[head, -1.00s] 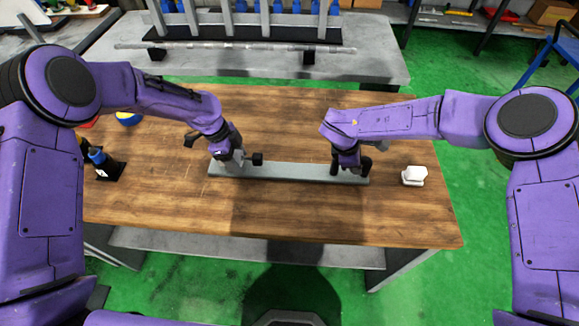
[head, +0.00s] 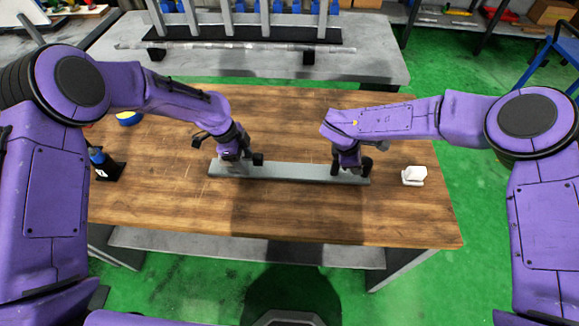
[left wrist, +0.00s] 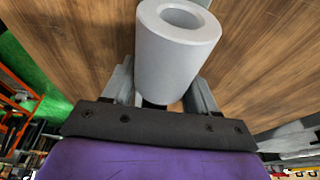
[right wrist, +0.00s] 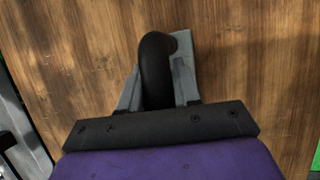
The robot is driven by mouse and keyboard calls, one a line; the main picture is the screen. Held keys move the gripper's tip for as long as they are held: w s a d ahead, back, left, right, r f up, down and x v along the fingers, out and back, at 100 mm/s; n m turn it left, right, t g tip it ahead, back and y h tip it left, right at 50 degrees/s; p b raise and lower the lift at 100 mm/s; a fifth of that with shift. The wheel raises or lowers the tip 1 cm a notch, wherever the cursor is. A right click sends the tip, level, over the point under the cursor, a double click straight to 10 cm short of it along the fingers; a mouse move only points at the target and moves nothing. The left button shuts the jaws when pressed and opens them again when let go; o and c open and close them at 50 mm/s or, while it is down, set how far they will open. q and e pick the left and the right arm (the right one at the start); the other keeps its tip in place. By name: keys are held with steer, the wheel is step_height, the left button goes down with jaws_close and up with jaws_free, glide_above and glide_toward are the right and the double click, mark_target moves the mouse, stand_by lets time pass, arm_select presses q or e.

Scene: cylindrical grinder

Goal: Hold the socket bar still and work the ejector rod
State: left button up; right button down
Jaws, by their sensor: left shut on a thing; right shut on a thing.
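The socket bar (head: 290,171) is a long grey bar lying flat on the wooden table. My left gripper (head: 238,163) is at its left end. In the left wrist view a pale grey hollow cylinder (left wrist: 178,52) stands between the left fingers, which are shut on it; its open bore faces the camera. My right gripper (head: 350,169) is at the bar's right end. I cannot tell the ejector rod apart from these parts.
A white block (head: 414,175) sits on the table right of the bar. A small dark stand with a blue top (head: 103,162) is at the left. The wooden table (head: 310,215) is clear in front of the bar. A grey bench (head: 370,65) stands behind.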

mark_target(257, 156)
arm_select(q)
steer(key=shift+d, duration=0.6)
arm_select(e)
steer(key=shift+a, duration=0.35)
arm_select(q)
steer(key=shift+d, duration=0.2)
jaws_close()
steer(key=shift+d, duration=0.15)
arm_select(e)
steer(key=shift+d+r, duration=0.1)
arm_select(q)
steer(key=shift+d, duration=0.6)
arm_select(e)
steer(key=shift+d, duration=0.1)
arm_select(q)
steer(key=shift+d, duration=0.75)
steer(key=o, duration=0.8)
jaws_free()
